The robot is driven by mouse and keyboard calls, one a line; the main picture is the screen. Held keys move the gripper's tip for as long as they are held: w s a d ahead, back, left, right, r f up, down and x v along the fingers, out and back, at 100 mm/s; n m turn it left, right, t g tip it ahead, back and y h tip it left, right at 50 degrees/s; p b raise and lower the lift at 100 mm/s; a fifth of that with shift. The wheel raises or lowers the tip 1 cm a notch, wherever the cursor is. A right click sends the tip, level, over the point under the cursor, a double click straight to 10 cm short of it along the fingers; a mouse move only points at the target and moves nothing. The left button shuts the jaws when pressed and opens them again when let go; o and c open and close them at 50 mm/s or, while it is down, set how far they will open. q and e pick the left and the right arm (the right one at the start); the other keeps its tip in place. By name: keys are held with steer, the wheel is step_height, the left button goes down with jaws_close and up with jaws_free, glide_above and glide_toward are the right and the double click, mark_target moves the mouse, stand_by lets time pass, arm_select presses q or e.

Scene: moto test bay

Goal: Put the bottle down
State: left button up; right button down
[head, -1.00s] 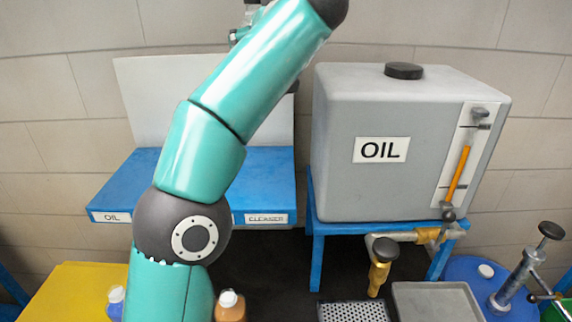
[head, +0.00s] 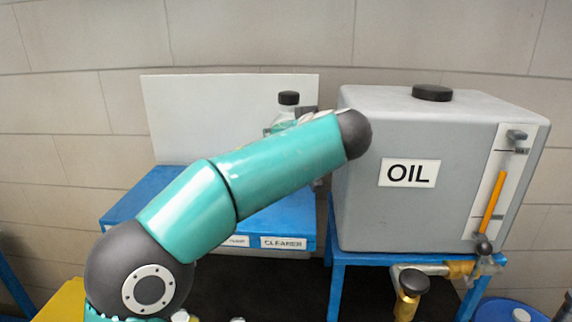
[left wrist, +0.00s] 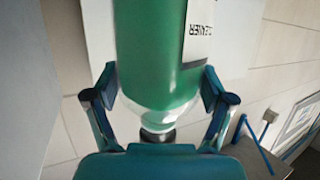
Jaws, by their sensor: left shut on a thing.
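My left gripper (left wrist: 159,86) is shut on a bottle with green contents (left wrist: 150,45), its fingers on either side. The bottle has a clear shoulder, a black cap and a white label reading CLEANER. In the head view the black cap and clear top of the bottle (head: 287,113) show above my left forearm, roughly upright, in front of the white back panel. My forearm hides the bottle's lower part and most of the gripper, so I cannot tell whether its base touches the blue shelf (head: 135,200). My right gripper is not in view.
The shelf's front edge carries a CLEANER label (head: 283,243) and a partly covered one. A grey OIL tank (head: 390,220) stands close to the right on a blue stand. The white panel (head: 200,115) stands behind the shelf. A brass tap (head: 408,295) is below the tank.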

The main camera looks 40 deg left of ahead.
arm_select(q)
step_height(320, 180, down, 4)
steer(key=b, duration=0.2)
steer(key=shift+f+b, duration=0.25)
steer(key=shift+b, duration=0.15)
steer(key=shift+s+r, duration=0.15)
steer(key=o, duration=1.7)
steer(key=shift+f, duration=0.2)
